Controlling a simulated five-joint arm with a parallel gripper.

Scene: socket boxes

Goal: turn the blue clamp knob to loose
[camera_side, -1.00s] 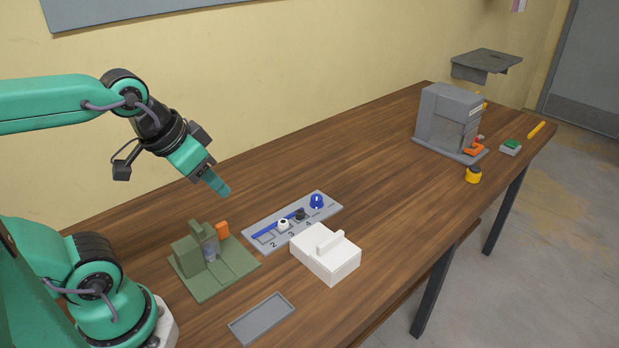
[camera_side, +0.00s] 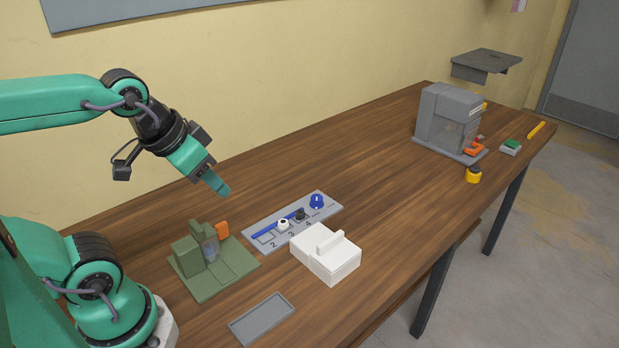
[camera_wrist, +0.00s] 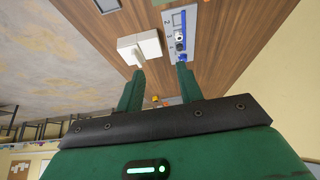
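The blue clamp knob (camera_side: 316,202) stands at the far right end of the grey numbered panel (camera_side: 262,243), beside a blue bar (camera_side: 272,226). It also shows in the wrist view as a blue spot (camera_wrist: 182,57) by the tip of one finger. Which way the knob is turned is too small to tell. My gripper (camera_side: 221,190) hangs in the air to the left of the knob, above the table and apart from the panel. In the wrist view its two fingers (camera_wrist: 160,68) are spread with nothing between them, so it is open and empty.
A white box with a handle (camera_side: 325,256) stands close in front of the panel. A green fixture with an orange part (camera_side: 215,276) sits to the left, and a grey tray (camera_side: 262,319) lies in front. A grey machine (camera_side: 440,115) stands far right. The table between is clear.

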